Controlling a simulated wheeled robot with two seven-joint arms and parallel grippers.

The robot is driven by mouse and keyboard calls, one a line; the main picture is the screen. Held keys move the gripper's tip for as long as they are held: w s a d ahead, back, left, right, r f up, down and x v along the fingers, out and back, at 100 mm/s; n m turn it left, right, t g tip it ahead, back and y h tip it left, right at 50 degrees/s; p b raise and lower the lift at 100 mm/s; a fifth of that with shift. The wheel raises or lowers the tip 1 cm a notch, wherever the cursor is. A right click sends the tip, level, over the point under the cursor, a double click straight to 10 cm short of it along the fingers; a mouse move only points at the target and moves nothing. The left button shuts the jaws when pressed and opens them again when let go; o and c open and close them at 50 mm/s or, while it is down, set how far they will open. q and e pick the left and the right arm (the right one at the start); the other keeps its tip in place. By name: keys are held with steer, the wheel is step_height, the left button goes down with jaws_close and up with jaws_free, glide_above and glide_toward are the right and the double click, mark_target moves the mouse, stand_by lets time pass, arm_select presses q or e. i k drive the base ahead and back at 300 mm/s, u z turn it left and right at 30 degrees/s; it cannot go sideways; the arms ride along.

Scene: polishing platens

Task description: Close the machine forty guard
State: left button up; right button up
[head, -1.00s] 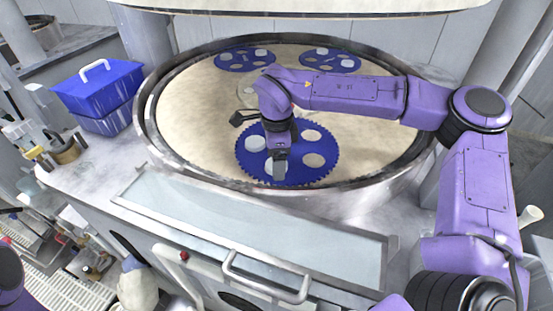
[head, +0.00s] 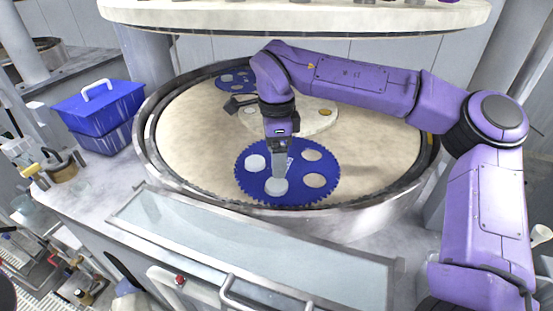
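A long framed clear panel with a pale surface (head: 250,246), which looks like the guard, lies along the front edge of the polishing machine, below the round platen (head: 190,130). A metal bar handle (head: 262,303) sits on its front side, cut off by the bottom edge. No machine number is readable. My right gripper (head: 279,182) points down over the front blue toothed carrier (head: 250,185), beside white discs. Its fingers are seen nearly edge-on, so its opening and any grip are unclear. My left gripper is not in view.
A blue lidded box (head: 98,112) stands left of the platen. A round upper plate (head: 300,16) hangs above. Another blue carrier (head: 232,84) lies at the platen's back. A red button (head: 180,280) is on the front face. The panel's top is clear.

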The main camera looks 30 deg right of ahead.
mark_target(311, 301)
steer(key=k, duration=2)
